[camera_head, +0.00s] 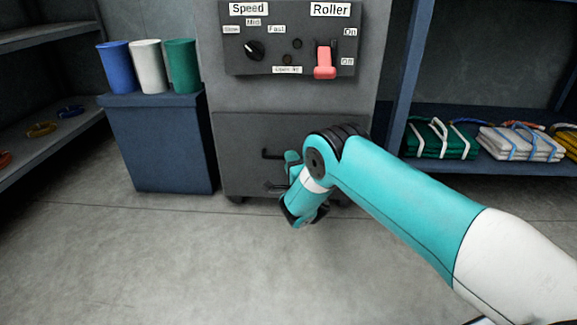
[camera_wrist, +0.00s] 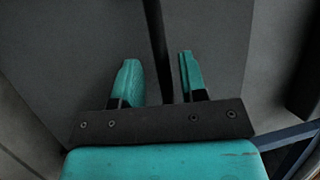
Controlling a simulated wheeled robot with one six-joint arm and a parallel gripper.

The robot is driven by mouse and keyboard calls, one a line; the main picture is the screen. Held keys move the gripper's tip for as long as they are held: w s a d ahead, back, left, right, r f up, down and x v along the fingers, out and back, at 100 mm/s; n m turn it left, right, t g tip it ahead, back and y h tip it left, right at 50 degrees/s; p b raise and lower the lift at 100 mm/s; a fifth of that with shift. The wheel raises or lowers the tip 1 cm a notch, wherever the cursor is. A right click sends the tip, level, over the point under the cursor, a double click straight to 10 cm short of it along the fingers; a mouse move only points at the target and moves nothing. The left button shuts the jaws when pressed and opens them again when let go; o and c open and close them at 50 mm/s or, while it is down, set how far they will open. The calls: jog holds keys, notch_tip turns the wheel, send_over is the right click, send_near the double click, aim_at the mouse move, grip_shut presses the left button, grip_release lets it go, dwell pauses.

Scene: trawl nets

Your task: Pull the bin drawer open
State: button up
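The bin drawer (camera_head: 238,135) is the dark grey front low in the grey machine cabinet, and it looks flush with the cabinet. Its dark handle (camera_head: 270,154) shows only in part, as my arm hides the rest. My gripper (camera_head: 286,172) is at the drawer front, beside the handle. In the wrist view my gripper (camera_wrist: 160,82) has its two teal fingers apart. The dark handle bar (camera_wrist: 157,40) runs between them, with a visible gap on either side.
A control panel (camera_head: 290,65) with a knob and a red switch is above the drawer. A blue cabinet (camera_head: 160,145) with three cups stands to the left. A shelf (camera_head: 490,165) with folded nets is to the right. The floor (camera_head: 150,260) in front is clear.

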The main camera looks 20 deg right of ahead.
jog(key=shift+w+a+r, duration=0.1)
jog(key=shift+w+r, duration=0.05)
jog(key=shift+w, duration=0.3)
jog(key=shift+w+a+r, duration=0.1)
jog(key=shift+w+r, duration=0.05)
jog(key=shift+w, duration=0.25)
jog(key=shift+c, duration=0.3)
grip_shut()
